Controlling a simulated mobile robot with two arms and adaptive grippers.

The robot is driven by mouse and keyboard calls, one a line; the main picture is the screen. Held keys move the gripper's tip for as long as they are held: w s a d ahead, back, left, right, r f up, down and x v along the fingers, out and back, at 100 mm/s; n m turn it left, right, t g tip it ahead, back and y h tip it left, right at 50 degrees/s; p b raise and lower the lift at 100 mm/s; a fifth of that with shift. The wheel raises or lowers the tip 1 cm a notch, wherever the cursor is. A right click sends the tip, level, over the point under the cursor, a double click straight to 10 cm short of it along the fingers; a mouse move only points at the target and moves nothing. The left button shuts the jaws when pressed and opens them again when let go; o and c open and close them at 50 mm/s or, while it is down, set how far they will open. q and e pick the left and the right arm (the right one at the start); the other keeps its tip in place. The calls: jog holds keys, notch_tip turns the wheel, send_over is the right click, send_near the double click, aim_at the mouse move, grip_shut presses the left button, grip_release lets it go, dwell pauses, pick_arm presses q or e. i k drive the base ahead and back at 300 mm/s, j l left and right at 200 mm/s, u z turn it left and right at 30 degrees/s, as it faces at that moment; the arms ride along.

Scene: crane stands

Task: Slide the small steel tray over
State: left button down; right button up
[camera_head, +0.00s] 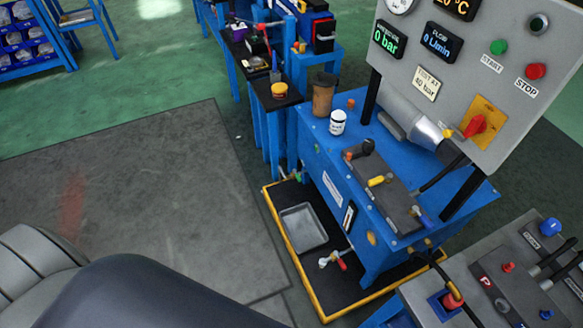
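The small steel tray (303,229) is a shallow, grey rectangular pan. It sits on a black mat with a yellow rim (283,246), low beside the blue test stand (355,236). The tray looks empty. A tap with a red handle (338,260) is just in front of its lower right corner, seemingly a little apart from it. Neither of my grippers is in view. Dark and grey parts of my own body fill the lower left.
A control panel (455,70) with gauges and buttons rises above the stand. A white jar (338,122) and a brown cup (323,96) stand on its top. Another console (510,280) is at lower right. The grey floor (150,190) left of the mat is clear.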

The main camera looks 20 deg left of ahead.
aim_at(305, 232)
jog(key=u, duration=0.55)
jog(key=i+j+z, duration=0.1)
jog(key=j, duration=0.25)
jog(key=i+j+z, duration=0.1)
jog(key=i+j, duration=0.15)
jog(key=i+j+z, duration=0.1)
jog(key=j, duration=0.35)
jog(key=i+j+z, duration=0.1)
jog(key=j, duration=0.25)
jog(key=i+j, duration=0.2)
jog(key=j, duration=0.15)
jog(key=z, duration=0.9)
